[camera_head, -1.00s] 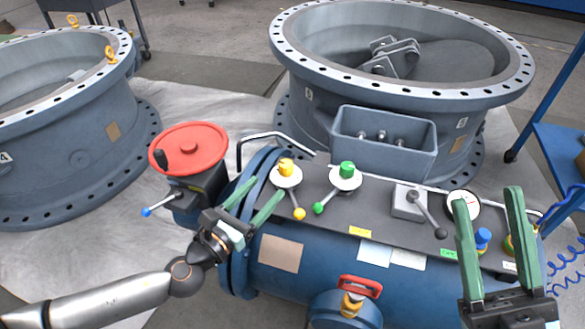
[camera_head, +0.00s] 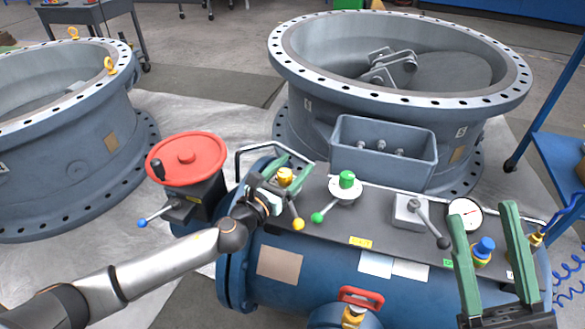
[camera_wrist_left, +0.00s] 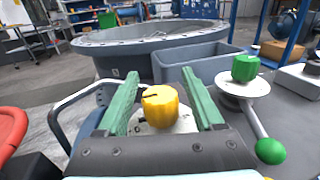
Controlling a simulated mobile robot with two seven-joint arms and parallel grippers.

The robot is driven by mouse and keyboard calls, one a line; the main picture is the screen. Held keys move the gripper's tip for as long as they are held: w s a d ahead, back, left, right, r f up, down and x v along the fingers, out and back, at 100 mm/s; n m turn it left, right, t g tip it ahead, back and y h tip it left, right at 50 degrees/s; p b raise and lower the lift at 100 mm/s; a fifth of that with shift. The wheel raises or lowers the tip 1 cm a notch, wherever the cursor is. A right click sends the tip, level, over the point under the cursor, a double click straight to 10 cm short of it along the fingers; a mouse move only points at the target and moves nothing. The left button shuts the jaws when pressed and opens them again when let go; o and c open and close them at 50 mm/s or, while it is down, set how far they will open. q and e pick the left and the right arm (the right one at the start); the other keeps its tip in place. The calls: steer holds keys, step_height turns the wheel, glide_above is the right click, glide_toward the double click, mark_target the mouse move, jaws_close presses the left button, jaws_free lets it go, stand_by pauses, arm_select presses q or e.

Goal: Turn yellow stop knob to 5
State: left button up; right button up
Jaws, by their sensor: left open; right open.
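The yellow knob (camera_head: 285,175) sits on a white round dial plate on the dark panel top of the blue valve body, with a yellow-ball lever (camera_head: 298,224) below it. My left gripper (camera_head: 280,172) is open, with its green fingers on either side of the yellow knob. The left wrist view shows the knob (camera_wrist_left: 160,106) between the two fingers with gaps, its dark pointer mark facing left. The dial numbers are mostly hidden. My right gripper (camera_head: 486,225) is open and empty above the panel's right end.
A green knob (camera_head: 346,180) on its own dial with a green-ball lever stands right of the yellow one. A red handwheel (camera_head: 187,158) is at the left. A grey handle (camera_head: 421,212), a gauge (camera_head: 465,212) and a blue knob (camera_head: 484,248) sit further right. A blue-grey box (camera_head: 382,152) stands behind.

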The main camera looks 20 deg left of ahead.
arm_select(q)
jaws_close()
stand_by(0.6)
